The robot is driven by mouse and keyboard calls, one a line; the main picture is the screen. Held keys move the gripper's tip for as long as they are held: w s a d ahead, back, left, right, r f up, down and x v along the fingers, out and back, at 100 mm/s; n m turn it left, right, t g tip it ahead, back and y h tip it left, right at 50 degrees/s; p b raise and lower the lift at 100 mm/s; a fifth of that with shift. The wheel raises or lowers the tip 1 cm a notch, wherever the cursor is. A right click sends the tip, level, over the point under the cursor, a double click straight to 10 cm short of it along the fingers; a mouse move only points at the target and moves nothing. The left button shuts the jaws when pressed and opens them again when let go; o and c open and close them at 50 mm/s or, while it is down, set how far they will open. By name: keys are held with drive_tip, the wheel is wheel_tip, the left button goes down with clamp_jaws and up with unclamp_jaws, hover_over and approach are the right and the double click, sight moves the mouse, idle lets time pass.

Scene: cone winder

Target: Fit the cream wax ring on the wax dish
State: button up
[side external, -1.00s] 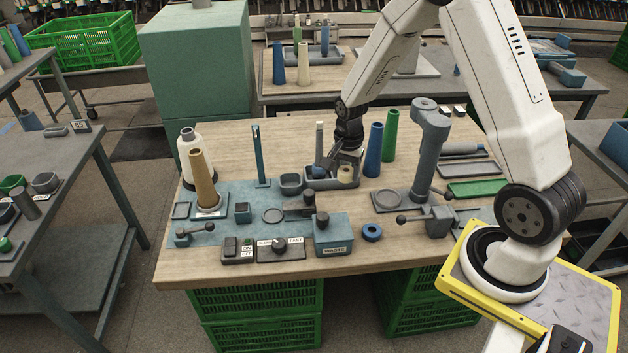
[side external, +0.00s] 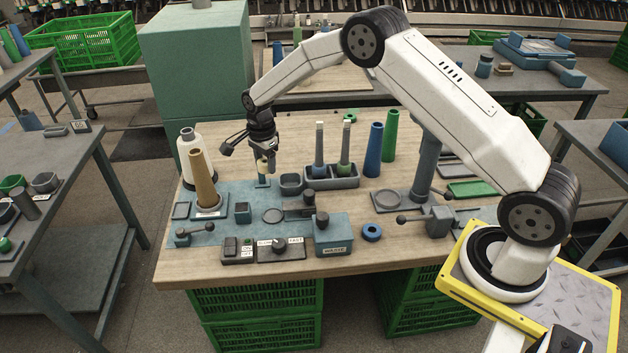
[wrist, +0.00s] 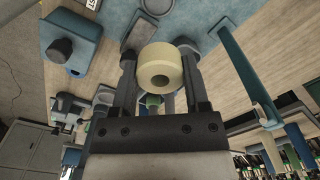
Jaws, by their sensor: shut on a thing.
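A flat round dish (side external: 273,215), which looks like the wax dish, lies on the mat to the front of the gripper. The ring is well apart from it.
The blue upright post (wrist: 245,70) stands close to the gripper.

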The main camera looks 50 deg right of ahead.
hover_over(273, 216)
wheel_tip(273, 216, down, 12)
drive_tip(key=shift+r, duration=0.1)
drive_tip(key=shift+f, duration=0.2)
drive_tip(key=shift+f, duration=1.65)
drive_tip(key=shift+f, duration=0.8)
idle(1.7)
drive_tip(key=o, duration=1.3)
wheel_tip(273, 216, up, 8)
idle(1.0)
